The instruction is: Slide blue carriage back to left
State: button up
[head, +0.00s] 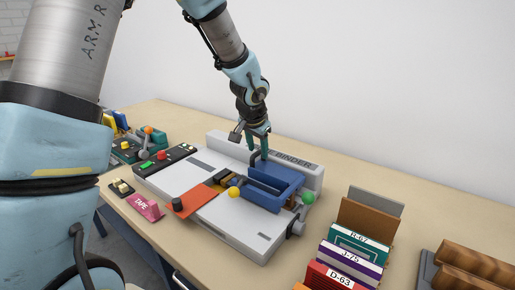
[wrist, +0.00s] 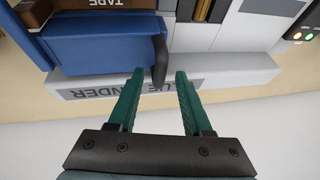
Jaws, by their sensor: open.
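The blue carriage (head: 274,188) sits toward the right end of the grey glue binder (head: 250,241), in front of its back rail. A dark upright handle (head: 254,159) stands at the carriage's back left corner. My gripper (head: 260,151) is open and points down at this handle. In the wrist view the carriage (wrist: 105,43) is at upper left and its dark handle (wrist: 160,62) shows between the two green fingers of my gripper (wrist: 159,74). The fingers are apart from it on both sides, and nothing is held.
An orange plate (head: 191,201) and a yellow knob (head: 234,193) lie left of the carriage. A green knob (head: 308,197) is at the binder's right end. Labelled books (head: 350,257) stand front right. A pink tape block (head: 144,207) lies front left.

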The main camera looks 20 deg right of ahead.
grip_shut()
dwell(1.4)
